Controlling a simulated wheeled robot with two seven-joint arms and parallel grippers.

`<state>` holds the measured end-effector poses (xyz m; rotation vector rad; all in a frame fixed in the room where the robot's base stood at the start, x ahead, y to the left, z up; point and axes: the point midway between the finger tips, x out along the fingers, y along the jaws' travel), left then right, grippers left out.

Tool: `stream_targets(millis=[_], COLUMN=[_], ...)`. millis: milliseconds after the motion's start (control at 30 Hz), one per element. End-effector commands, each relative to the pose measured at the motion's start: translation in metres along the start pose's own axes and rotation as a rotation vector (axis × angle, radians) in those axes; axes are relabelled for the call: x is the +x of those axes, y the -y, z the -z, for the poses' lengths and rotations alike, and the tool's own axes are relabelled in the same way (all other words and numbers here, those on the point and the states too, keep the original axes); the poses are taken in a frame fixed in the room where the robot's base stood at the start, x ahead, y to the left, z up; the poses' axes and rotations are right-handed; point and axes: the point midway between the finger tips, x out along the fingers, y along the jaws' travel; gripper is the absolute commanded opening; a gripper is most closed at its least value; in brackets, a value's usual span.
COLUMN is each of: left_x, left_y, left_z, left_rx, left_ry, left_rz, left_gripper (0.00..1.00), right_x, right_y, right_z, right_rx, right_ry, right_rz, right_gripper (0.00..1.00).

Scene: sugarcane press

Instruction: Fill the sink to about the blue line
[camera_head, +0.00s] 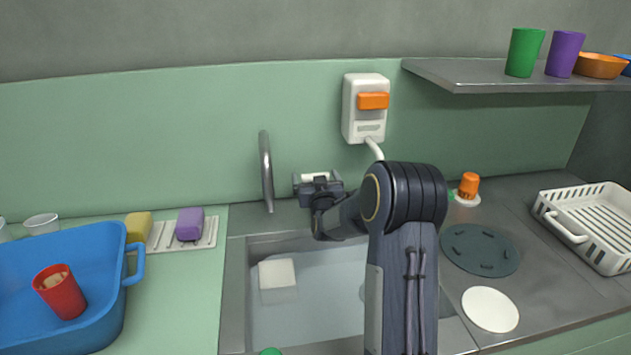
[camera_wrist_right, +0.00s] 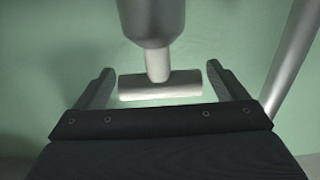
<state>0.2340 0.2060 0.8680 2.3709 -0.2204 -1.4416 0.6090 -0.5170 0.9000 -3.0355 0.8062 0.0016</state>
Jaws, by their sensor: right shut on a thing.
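The sink (camera_head: 236,290) is set in the grey counter, with its right part hidden behind my right arm. A pale, flat water surface (camera_head: 315,305) shows in it; I cannot make out a blue line. The curved metal spout (camera_head: 266,170) stands behind the sink. My right gripper (camera_head: 318,184) is at the tap handle (camera_head: 313,177), right of the spout. In the right wrist view the light crossbar of the tap handle (camera_wrist_right: 160,87) lies between the two fingers, and the gripper is shut on it. My left gripper is not in view.
A white block (camera_head: 277,274) is in the sink. A blue tub (camera_head: 60,310) with a red cup (camera_head: 60,291) stands left, near yellow and purple sponges (camera_head: 190,224). A white dispenser (camera_head: 366,108) hangs behind. A white rack (camera_head: 590,225) and plate (camera_head: 490,309) are right.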

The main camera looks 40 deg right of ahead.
Motion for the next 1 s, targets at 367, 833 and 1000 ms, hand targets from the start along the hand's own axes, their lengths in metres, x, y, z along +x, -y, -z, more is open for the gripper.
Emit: stream_targets(millis=[367,833,1000], left_x=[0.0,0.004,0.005], left_y=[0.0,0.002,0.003], left_z=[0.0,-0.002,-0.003], left_rx=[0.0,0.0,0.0], left_ry=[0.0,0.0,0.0], left_rz=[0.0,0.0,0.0], left_gripper=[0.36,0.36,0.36], right_x=[0.0,-0.052,-0.072], right_y=[0.0,0.0,0.0], right_z=[0.0,-0.001,0.0], right_rx=[0.0,0.001,0.0], right_ry=[-0.001,0.0,-0.001], right_rz=[0.0,0.001,0.0], right_gripper=[1.0,1.0,1.0])
